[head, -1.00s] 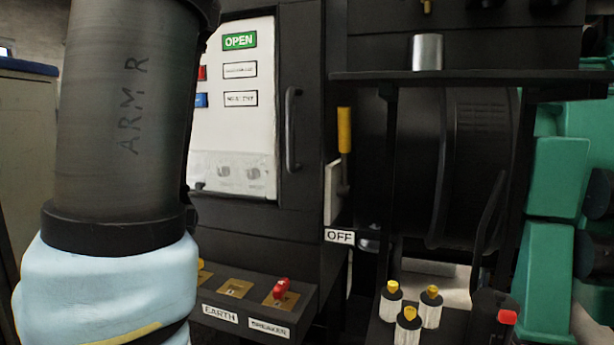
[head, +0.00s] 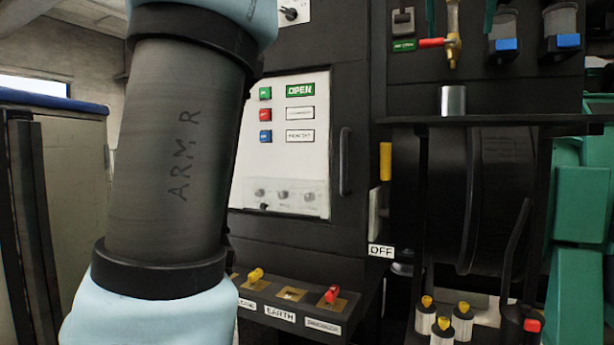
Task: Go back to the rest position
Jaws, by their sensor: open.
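A black cabinet with a white panel (head: 300,165) of coloured buttons stands behind my arm. A ledge below carries yellow and red switches (head: 332,294). A yellow-handled lever (head: 386,161) and an OFF label (head: 381,251) are right of it. A metal cylinder (head: 453,100) stands on a shelf.

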